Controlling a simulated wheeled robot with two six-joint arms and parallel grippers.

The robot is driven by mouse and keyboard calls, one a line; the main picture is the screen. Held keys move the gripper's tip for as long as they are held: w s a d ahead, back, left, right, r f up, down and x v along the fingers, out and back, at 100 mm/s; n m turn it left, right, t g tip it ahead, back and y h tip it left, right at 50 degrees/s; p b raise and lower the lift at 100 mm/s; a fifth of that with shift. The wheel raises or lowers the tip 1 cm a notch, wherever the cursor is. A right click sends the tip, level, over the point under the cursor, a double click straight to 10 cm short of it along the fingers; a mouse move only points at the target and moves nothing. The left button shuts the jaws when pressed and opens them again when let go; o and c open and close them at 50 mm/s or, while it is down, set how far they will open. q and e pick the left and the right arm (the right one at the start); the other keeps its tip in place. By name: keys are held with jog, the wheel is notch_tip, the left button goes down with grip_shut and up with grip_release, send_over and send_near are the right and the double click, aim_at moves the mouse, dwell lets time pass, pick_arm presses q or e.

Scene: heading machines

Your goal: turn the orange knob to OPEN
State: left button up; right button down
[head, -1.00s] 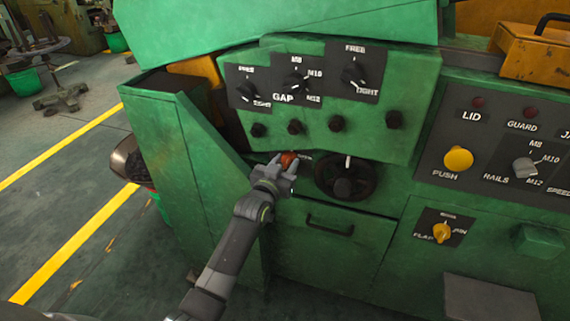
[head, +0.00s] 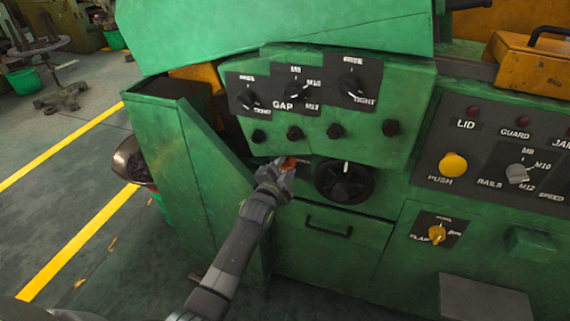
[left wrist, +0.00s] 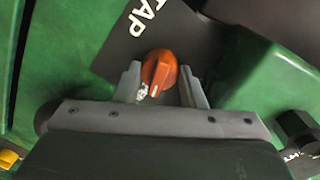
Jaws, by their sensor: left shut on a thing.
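The orange knob (left wrist: 160,72) sits on a dark plate (left wrist: 140,32) on the green machine; the letters TAP show on that plate in the left wrist view. In the head view, the knob (head: 288,163) is a small orange spot, mostly hidden by my left gripper (head: 282,172). My left gripper (left wrist: 162,84) is shut on the knob, with one finger on each side of it. The word OPEN cannot be made out in either view. My right gripper is not in view.
A black handwheel (head: 344,181) is close to the right of my left gripper. Several black knobs stand out from the panel (head: 330,148) above. A drawer handle (head: 329,226) is below. Open floor (head: 60,170) lies to the left.

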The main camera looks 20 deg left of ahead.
pick_arm(q)
jog(key=shift+m+p, duration=0.95)
jog(key=shift+m, duration=0.85)
jog(key=o, duration=1)
jog(key=shift+s, duration=0.15)
jog(key=shift+s+p, duration=0.3)
jog(key=shift+p, duration=0.1)
jog(key=s+r, duration=0.1)
jog(key=s, duration=1.5)
jog(key=shift+s+a, duration=0.25)
